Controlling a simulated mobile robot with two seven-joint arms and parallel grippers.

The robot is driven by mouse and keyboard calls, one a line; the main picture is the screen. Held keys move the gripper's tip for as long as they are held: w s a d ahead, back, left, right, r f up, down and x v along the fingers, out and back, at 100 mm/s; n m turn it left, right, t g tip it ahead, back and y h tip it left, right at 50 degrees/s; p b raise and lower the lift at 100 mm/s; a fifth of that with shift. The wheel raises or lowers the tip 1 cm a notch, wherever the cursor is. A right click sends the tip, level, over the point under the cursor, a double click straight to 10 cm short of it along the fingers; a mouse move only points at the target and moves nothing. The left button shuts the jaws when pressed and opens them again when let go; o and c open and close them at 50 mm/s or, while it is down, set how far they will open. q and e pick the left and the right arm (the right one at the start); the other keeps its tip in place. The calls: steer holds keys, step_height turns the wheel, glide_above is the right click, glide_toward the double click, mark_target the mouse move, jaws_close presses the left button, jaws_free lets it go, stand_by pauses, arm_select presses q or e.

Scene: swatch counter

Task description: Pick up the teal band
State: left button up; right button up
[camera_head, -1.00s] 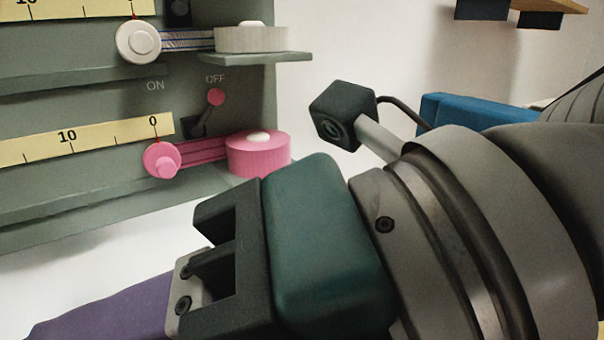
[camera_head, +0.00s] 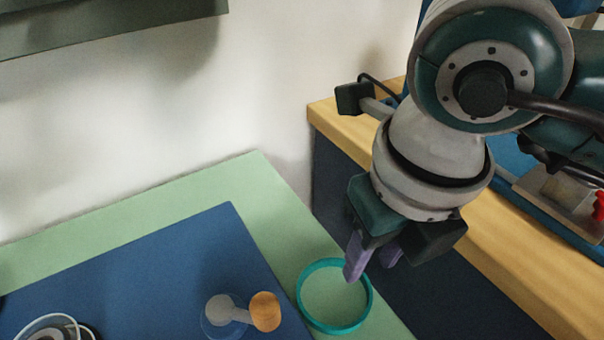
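The teal band (camera_head: 320,265) is a round open ring lying flat on the light green surface, near the bottom middle of the head view. My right gripper (camera_head: 372,265) comes down from the upper right to the band's far right side. Its two purple fingers are spread, with a gap between them. The left finger overlaps the band's far rim in the picture; I cannot tell whether it touches. The fingers hold nothing that I can see. My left gripper is not in view.
A blue mat (camera_head: 150,270) covers much of the green counter (camera_head: 265,195). An orange-brown round piece (camera_head: 265,311) and a pale grey piece (camera_head: 220,309) lie left of the band. A wooden-topped bench (camera_head: 480,260) stands on the right, below my arm.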

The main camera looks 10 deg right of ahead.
mark_target(364, 283)
step_height(364, 283, down, 4)
steer(key=shift+w+d+r, duration=0.1)
steer(key=shift+d+r, duration=0.05)
steer(key=shift+c, duration=0.2)
jaws_close()
stand_by(0.4)
